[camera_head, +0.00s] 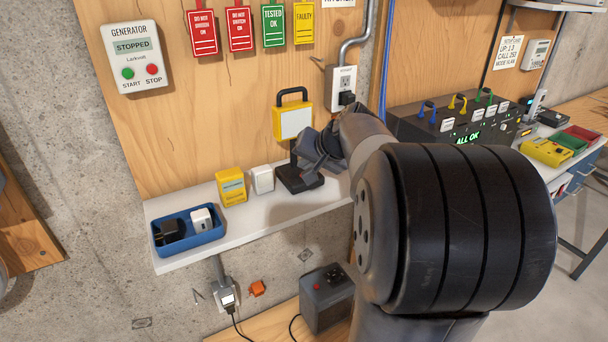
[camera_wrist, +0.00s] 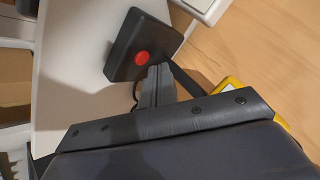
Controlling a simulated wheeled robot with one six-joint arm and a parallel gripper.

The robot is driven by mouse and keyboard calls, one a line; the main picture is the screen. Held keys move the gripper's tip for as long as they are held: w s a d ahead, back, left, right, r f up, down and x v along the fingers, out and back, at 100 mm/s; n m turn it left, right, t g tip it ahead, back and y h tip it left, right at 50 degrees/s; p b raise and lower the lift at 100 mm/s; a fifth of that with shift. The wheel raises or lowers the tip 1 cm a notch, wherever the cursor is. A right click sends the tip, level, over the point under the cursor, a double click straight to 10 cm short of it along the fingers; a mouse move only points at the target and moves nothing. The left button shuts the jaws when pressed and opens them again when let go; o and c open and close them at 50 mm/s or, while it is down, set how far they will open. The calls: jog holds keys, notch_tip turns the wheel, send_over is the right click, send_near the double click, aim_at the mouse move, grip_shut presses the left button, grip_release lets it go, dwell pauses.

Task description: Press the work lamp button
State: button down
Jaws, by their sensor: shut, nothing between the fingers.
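The work lamp (camera_head: 293,120) has a yellow frame, a pale panel and a black handle, and stands on a white shelf (camera_head: 245,222) against the wooden panel. Its dark square base (camera_head: 290,182) also shows in the wrist view (camera_wrist: 128,38), with the round red button (camera_wrist: 142,57) on top. The button is hidden behind my gripper in the head view. My gripper (camera_wrist: 157,72) is shut and empty, its fingertips over the base just beside the button. I cannot tell whether they touch it. The yellow lamp edge (camera_wrist: 229,84) shows at the right of the wrist view.
Left of the lamp on the shelf are a white charger (camera_head: 262,179), a yellow device (camera_head: 231,187) and a blue tray (camera_head: 190,239) holding plugs. An outlet (camera_head: 341,90) with a black plug is on the wall behind. A black console (camera_head: 440,125) stands to the right.

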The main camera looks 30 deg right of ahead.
jog(key=shift+f, duration=0.1)
jog(key=shift+f+b, duration=0.35)
jog(key=shift+b, duration=0.15)
jog(key=shift+f+b, duration=0.35)
jog(key=shift+b, duration=0.05)
dwell(0.4)
jog(key=shift+r, duration=0.1)
jog(key=shift+r+p, duration=0.6)
jog(key=shift+r, duration=0.05)
jog(key=shift+r, duration=0.1)
notch_tip(320, 180, up, 5)
jog(key=p, duration=0.4)
dwell(0.9)
